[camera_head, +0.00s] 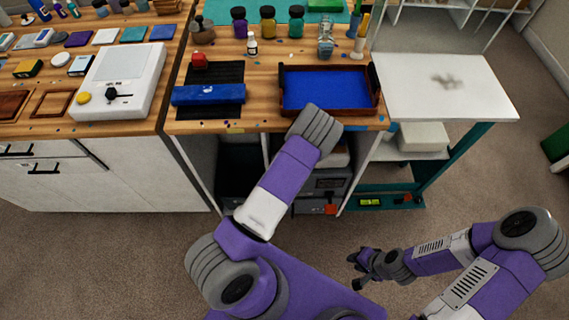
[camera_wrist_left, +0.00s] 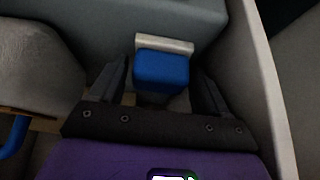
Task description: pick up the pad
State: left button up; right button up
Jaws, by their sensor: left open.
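In the left wrist view, a small blue block (camera_wrist_left: 160,72) with a pale strip (camera_wrist_left: 165,44) along its far edge, probably the pad, lies in a dark space. My left gripper (camera_wrist_left: 165,74) is open, with one finger on each side of the block and small gaps showing. In the head view my left arm reaches to the front edge of the workbench, and its hand is hidden there. My right gripper (camera_head: 358,271) is open and empty over the floor, well away from the bench.
The workbench (camera_head: 262,116) carries a blue-lined tray (camera_head: 326,88), a blue roll-like object (camera_head: 208,94) and several bottles. Open shelves with grey equipment (camera_head: 322,185) are below. A white scale (camera_head: 120,80) stands left. A white side table (camera_head: 440,88) has clear space.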

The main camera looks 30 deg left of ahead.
pick_arm(q)
jog(key=shift+w+a+f, duration=0.1)
jog(key=shift+w+f, duration=0.1)
jog(key=shift+f, duration=0.25)
jog(key=c, duration=0.8)
jog(key=shift+r, duration=0.2)
jog(key=shift+r, duration=0.3)
notch_tip(320, 180, up, 3)
jog(key=shift+r+p, duration=0.1)
jog(key=shift+p, duration=0.9)
jog(key=s+d+p, duration=0.2)
jog(key=s+d, duration=0.7)
jog(key=s, duration=0.6)
jog(key=shift+s+d+f, duration=0.2)
jog(key=shift+f, duration=0.1)
